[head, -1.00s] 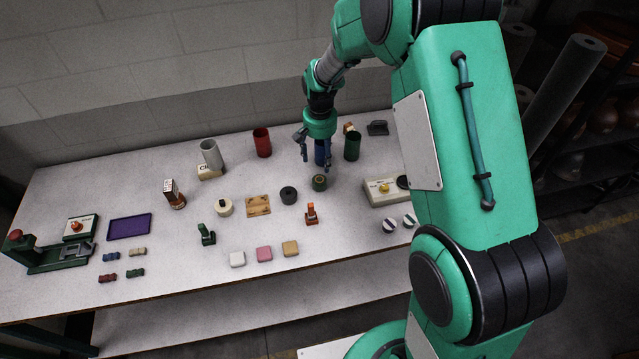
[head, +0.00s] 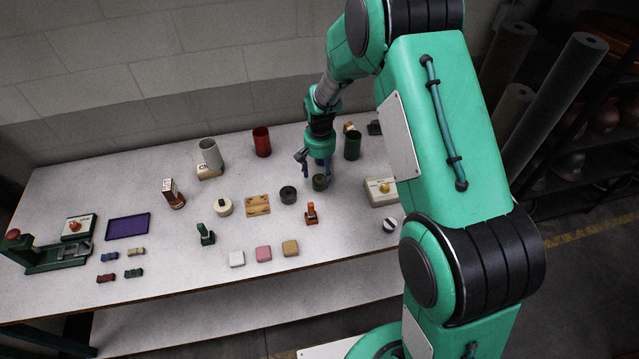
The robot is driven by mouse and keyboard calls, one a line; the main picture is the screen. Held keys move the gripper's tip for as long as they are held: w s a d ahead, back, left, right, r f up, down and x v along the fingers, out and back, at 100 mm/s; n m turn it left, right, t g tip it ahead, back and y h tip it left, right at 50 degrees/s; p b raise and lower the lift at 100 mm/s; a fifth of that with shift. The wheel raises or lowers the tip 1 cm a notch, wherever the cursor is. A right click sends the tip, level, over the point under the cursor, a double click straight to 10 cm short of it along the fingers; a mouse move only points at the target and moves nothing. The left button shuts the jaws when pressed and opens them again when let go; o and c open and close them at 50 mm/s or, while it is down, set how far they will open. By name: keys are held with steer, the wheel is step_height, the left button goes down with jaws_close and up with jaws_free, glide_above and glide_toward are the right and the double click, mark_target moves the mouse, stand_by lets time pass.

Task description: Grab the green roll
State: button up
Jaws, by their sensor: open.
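The green roll (head: 319,183) is a small dark green ring-shaped roll with a brownish centre, on the white table. My gripper (head: 318,174) points down over it, with its fingers spread and their tips low around or just behind the roll. The arm comes from the right and hides part of the table behind the gripper. I cannot tell whether the fingers touch the roll.
A black roll (head: 288,195) lies just left of the green roll, and a cream roll (head: 223,207) lies farther left. A dark green cup (head: 352,145) stands behind to the right. An orange stamp-like item (head: 311,213) stands in front. A box with a yellow knob (head: 381,191) is at right.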

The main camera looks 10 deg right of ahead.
mark_target(319, 180)
steer(key=shift+a+f+b, duration=0.1)
steer(key=shift+f+b, duration=0.3)
steer(key=shift+f, duration=2.2)
steer(key=c, duration=1.3)
